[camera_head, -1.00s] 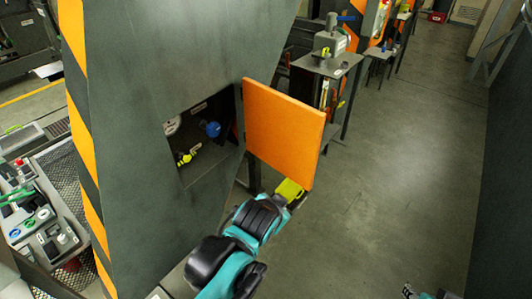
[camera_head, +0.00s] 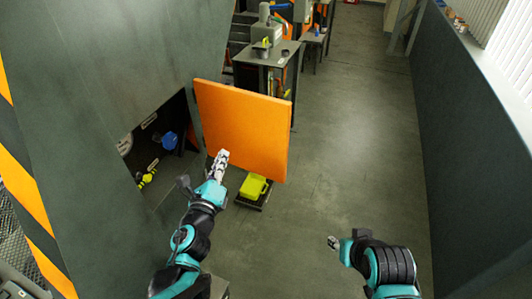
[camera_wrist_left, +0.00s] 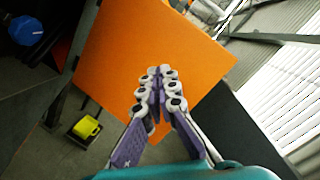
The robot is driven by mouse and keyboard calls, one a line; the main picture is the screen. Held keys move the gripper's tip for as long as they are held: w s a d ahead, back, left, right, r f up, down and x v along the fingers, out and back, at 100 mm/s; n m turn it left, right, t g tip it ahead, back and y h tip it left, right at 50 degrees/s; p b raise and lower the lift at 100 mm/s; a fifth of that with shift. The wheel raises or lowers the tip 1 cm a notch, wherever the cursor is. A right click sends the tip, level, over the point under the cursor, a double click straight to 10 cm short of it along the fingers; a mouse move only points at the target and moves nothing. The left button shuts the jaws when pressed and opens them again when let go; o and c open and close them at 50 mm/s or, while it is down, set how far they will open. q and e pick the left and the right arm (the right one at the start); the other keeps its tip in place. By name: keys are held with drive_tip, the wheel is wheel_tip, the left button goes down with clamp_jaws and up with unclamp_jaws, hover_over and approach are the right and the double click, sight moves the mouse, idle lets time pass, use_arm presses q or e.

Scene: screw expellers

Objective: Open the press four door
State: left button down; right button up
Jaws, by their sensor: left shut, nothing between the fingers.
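The press door (camera_head: 243,130) is an orange panel that stands swung out from the dark grey press (camera_head: 100,90), and the opening (camera_head: 160,150) beside it is uncovered. My left gripper (camera_head: 222,158) is in front of the door's inner face, fingers together and empty. In the left wrist view the door (camera_wrist_left: 150,50) fills the middle behind the closed fingers (camera_wrist_left: 160,75); I cannot tell whether they touch it. My right gripper (camera_head: 333,242) is low on the right, away from the door; its fingers are too small to read.
A blue knob (camera_head: 169,141) and a yellow valve (camera_head: 147,178) show inside the opening. A yellow-green container (camera_head: 253,187) sits on a small dark stand below the door. A metal table (camera_head: 265,53) stands behind. The floor to the right is clear up to the dark wall (camera_head: 465,150).

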use_arm(q)
drive_tip(key=s+d+f+m+g+h, duration=0.2)
drive_tip(key=d+f+m+h, duration=0.4)
drive_tip(key=d+m, duration=0.5)
drive_tip(key=m+b, duration=0.1)
drive_tip(key=m, duration=0.2)
approach(284, 142)
drive_tip(key=x, duration=0.5)
drive_tip(key=shift+a+f, duration=0.1)
drive_tip(key=shift+w, duration=0.1)
drive_tip(key=x, duration=0.9)
drive_tip(key=shift+b, duration=0.4)
